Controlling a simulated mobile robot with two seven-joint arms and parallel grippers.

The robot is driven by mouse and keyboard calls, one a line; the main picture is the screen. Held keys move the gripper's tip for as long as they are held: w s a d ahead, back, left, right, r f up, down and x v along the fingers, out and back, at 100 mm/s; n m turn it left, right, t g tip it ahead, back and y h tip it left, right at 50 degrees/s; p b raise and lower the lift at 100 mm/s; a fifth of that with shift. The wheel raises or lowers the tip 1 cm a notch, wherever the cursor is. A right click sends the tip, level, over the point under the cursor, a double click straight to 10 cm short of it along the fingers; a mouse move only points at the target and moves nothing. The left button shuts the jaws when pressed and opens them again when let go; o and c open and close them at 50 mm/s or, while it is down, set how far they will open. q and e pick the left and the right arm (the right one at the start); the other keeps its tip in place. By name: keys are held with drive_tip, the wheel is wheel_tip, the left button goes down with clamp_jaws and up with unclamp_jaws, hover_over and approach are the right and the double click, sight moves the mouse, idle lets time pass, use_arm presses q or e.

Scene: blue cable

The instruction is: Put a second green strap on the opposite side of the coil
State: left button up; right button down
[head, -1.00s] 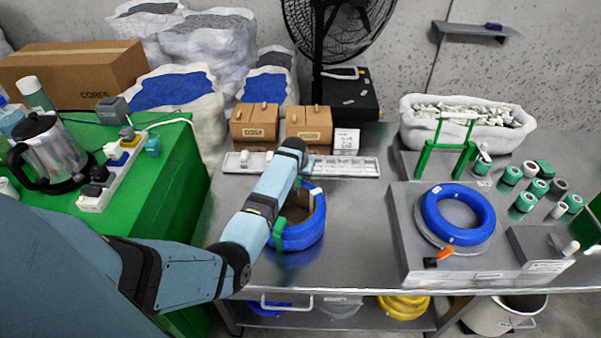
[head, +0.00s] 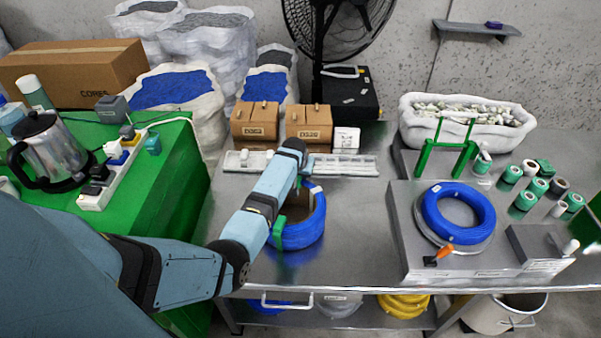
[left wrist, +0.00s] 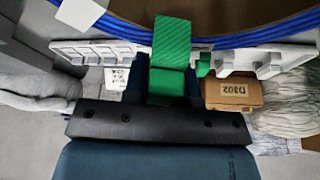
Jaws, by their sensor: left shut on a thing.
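A blue cable coil (head: 304,232) stands on the steel table, partly hidden behind my left arm. A green strap (head: 277,233) shows on its left front side. My left gripper is at the coil's far side, its fingers mostly hidden by my arm in the head view. In the left wrist view my left gripper (left wrist: 166,84) is shut on a green strap (left wrist: 172,42), which lies across the blue cable (left wrist: 255,37). Whether this strap is closed around the cable I cannot tell. My right gripper is not in view.
A second blue coil (head: 458,212) lies on a grey stand (head: 410,265) at right, with green and white rolls (head: 526,201) beside it. A pale slotted tray (head: 345,167) and small boxes (head: 309,124) are behind the coil. The table between coil and stand is clear.

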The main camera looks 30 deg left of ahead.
use_arm(q)
drive_tip(key=o, duration=1.1)
drive_tip(key=shift+r+p, duration=0.85)
drive_tip(key=shift+p, duration=0.05)
drive_tip(key=shift+r+p, duration=0.85)
drive_tip(key=shift+p, duration=0.05)
drive_tip(key=shift+r+p, duration=0.85)
drive_tip(key=shift+p, duration=0.05)
wheel_tip(320, 180, up, 2)
drive_tip(key=shift+p, duration=1.05)
